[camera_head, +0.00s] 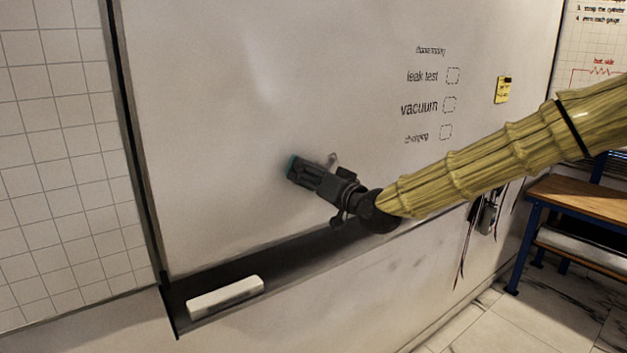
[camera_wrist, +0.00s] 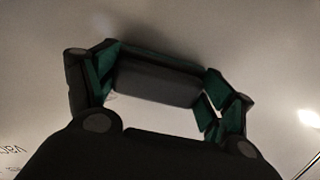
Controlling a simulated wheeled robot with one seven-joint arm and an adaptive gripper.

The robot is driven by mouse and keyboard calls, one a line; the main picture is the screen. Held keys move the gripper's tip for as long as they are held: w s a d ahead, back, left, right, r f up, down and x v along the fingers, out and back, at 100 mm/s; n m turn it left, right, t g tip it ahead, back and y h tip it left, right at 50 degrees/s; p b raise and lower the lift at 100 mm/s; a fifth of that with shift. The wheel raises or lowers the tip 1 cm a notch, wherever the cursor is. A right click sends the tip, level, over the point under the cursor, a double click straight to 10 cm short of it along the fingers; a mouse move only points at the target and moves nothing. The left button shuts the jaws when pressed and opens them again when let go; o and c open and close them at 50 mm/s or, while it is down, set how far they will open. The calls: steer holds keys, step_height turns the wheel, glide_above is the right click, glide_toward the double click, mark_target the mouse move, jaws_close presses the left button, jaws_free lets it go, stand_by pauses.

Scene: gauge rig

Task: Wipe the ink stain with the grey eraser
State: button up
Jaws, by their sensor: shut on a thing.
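The grey eraser (camera_wrist: 157,80) shows in the wrist view as a dark grey block between the green-padded fingers of my gripper (camera_wrist: 160,92). My gripper is shut on it. In the head view my gripper (camera_head: 300,171) is at the lower middle of the whiteboard (camera_head: 230,110), pointing left and toward the board. The eraser is hard to tell from the dark fingers there. I cannot tell whether the eraser touches the board. I cannot make out an ink stain in either view; my gripper may hide it.
A white block (camera_head: 225,297) lies on the dark tray (camera_head: 182,318) under the board. Printed words with dashed boxes (camera_head: 449,105) and a yellow note (camera_head: 502,90) are on the board's right side. A wooden-topped bench (camera_head: 585,196) stands at the right. Board left of my gripper is clear.

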mark_target(338, 164)
steer(key=shift+w+d+b, duration=0.3)
steer(key=shift+w+d, duration=0.8)
steer(key=shift+d, duration=0.4)
steer(key=shift+w+d+b, duration=0.35)
steer(key=shift+w+d, duration=0.75)
steer(key=shift+d, duration=0.45)
steer(key=shift+w+d+b, duration=0.3)
steer(key=shift+w+d, duration=0.8)
steer(key=shift+d, duration=0.4)
steer(key=shift+a, duration=0.1)
steer(key=shift+s+a+b, duration=0.5)
steer(key=shift+s+a, duration=0.6)
steer(key=shift+a, duration=0.4)
steer(key=shift+s+a+b, duration=0.5)
steer(key=shift+s+a, duration=0.6)
steer(key=shift+a, duration=0.45)
steer(key=shift+s+a+b, duration=0.5)
steer(key=shift+s+a, duration=0.6)
steer(key=shift+a, duration=0.4)
steer(key=shift+b+v, duration=0.5)
steer(key=shift+v, duration=2.45)
steer(key=v, duration=0.3)
steer(key=shift+f, duration=0.1)
